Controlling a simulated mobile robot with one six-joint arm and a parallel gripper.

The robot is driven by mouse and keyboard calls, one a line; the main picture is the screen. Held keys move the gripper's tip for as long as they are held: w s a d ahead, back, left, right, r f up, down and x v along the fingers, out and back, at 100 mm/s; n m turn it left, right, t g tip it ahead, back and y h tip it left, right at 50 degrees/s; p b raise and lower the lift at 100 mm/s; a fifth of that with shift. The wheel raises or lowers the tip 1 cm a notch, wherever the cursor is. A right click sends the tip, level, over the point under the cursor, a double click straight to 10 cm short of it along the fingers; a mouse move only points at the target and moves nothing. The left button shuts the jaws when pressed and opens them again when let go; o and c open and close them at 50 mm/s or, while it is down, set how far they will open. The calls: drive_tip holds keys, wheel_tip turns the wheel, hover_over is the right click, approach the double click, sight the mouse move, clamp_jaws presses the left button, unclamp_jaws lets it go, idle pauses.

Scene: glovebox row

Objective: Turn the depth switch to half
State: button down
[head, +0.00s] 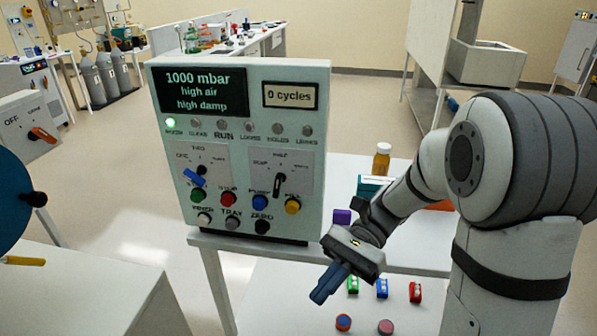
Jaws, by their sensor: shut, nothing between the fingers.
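The depth switch (280,183) looks to be the black knob on the right plate of the grey control panel (312,227). A small word like "half" stands above it, and another small word is at its upper left. The knob is nearly upright with a slight lean; which end is its pointer is too small to tell. My gripper (322,292) is shut and empty. It is below and right of the panel's lower right corner, pointing down and left, apart from the switch.
A blue-handled switch (194,177) sits left of the black knob. Coloured buttons, including a blue one (258,200) and a yellow one (293,206), lie close below. A brown bottle (381,160) and a purple block (342,216) stand right of the panel. Small coloured items lie on the lower shelf (275,300).

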drive_tip(key=w+d+r+m+t+y+p, duration=0.2)
drive_tip(key=w+r+m+t+y, duration=0.3)
drive_tip(key=w+y, duration=0.2)
drive_tip(key=m+t+y, duration=0.4)
drive_tip(key=m+t, duration=0.1)
drive_tip(key=t, duration=0.3)
approach(282, 181)
drive_tip(key=x, duration=0.2)
drive_tip(key=p+x, duration=0.1)
drive_tip(key=x, duration=0.1)
drive_tip(key=p+x, duration=0.1)
drive_tip(key=x, duration=0.2)
drive_tip(key=shift+s+d+r, duration=0.1)
drive_tip(key=shift+s+r, duration=0.1)
drive_tip(key=shift+s, duration=0.1)
